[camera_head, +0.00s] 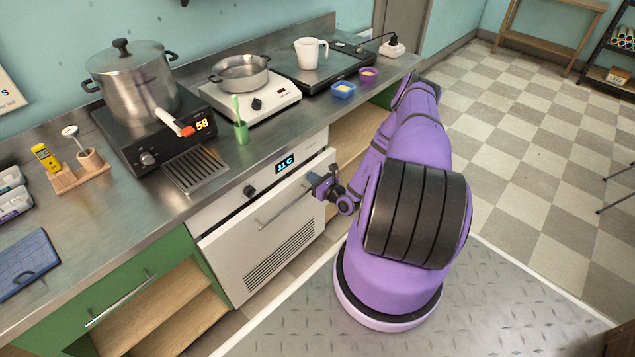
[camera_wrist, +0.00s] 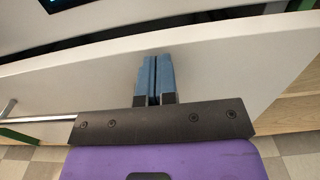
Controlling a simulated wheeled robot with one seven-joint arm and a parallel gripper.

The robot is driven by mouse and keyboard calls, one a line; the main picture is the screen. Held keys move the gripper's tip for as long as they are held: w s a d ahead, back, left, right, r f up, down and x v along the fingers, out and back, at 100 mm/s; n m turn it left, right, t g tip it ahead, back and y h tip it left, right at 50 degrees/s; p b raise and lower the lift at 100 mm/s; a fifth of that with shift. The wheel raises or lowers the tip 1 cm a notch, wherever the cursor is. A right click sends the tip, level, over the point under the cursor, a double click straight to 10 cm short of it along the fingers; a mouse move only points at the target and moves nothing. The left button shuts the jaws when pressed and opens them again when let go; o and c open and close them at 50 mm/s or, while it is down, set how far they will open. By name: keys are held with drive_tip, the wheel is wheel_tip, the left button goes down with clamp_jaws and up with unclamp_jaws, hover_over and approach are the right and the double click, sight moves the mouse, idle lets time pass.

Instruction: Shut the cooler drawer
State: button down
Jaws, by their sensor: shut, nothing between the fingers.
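The cooler is a white unit under the counter, with a control panel (camera_head: 262,180) showing 11 C. Its white drawer front (camera_head: 290,237) has a long metal handle (camera_head: 283,205) and a vent grille low down. The front stands a little out from the body; a narrow gap along its top edge shows in the wrist view. My gripper (camera_head: 316,181) is shut and empty at the right part of the drawer front, to the right of the handle. In the wrist view, its blue fingertips (camera_wrist: 154,62) lie against or just before the drawer front (camera_wrist: 230,65); contact is unclear.
A steel counter (camera_head: 215,185) above carries a pot (camera_head: 130,80) on a hot plate, a pan (camera_head: 240,72) on a burner, and a white jug (camera_head: 310,52). Open wooden shelves (camera_head: 350,135) lie right of the cooler. The checkered floor (camera_head: 520,130) is free at the right.

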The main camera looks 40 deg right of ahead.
sight(303, 171)
idle(0.3)
drive_tip(key=w, duration=0.4)
drive_tip(key=shift+w+a, duration=0.15)
drive_tip(key=shift+w, duration=0.1)
drive_tip(key=shift+w+r, duration=0.1)
drive_tip(key=shift+w, duration=0.2)
